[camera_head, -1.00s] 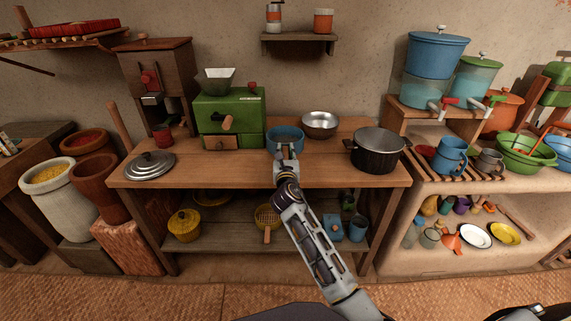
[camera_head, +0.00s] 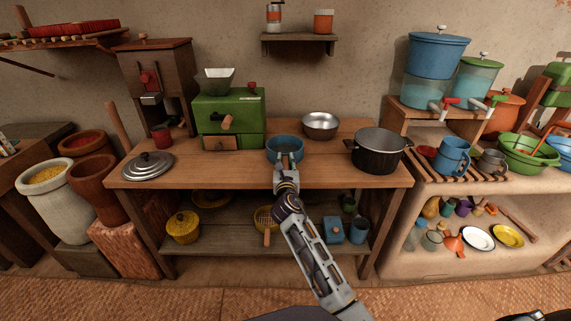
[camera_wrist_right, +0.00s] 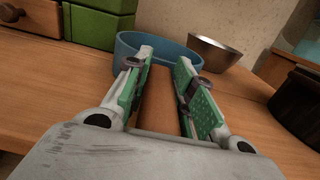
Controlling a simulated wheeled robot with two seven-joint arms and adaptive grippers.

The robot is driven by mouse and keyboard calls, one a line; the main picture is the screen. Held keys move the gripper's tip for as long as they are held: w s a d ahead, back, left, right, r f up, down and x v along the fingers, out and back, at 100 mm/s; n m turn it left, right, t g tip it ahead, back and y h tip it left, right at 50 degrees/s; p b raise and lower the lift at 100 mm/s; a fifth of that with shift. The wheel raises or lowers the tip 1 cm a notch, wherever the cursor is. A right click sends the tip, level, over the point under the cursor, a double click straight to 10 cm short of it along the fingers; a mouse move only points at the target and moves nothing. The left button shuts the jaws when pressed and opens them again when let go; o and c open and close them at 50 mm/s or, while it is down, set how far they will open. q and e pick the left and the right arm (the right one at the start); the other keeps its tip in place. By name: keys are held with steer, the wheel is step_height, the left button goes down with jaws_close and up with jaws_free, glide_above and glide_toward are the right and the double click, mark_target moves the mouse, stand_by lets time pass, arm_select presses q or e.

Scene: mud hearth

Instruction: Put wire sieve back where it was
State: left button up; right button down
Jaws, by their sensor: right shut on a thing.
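My right gripper (camera_head: 286,165) comes in from the front over the wooden table and is shut on the brown handle (camera_wrist_right: 158,100) of a blue round pan-like vessel (camera_head: 284,149). The vessel also shows beyond the fingers in the right wrist view (camera_wrist_right: 125,45). It is at the table's front half; I cannot tell whether it touches the top, and no mesh shows in it. A yellow round thing with a mesh-like face and wooden handle (camera_head: 266,217), which looks like a wire sieve, is on the lower shelf below. My left gripper is out of view.
A green box mill (camera_head: 240,116) stands left of the vessel, a steel bowl (camera_head: 320,124) behind right, and a black pot (camera_head: 378,154) to the right. A metal lid (camera_head: 148,166) lies at the left. The table (camera_head: 208,170) is clear between lid and vessel.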

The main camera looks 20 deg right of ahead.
steer(key=shift+f, duration=0.15)
steer(key=c, duration=1.2)
jaws_free()
steer(key=shift+r, duration=0.2)
steer(key=shift+f, duration=0.1)
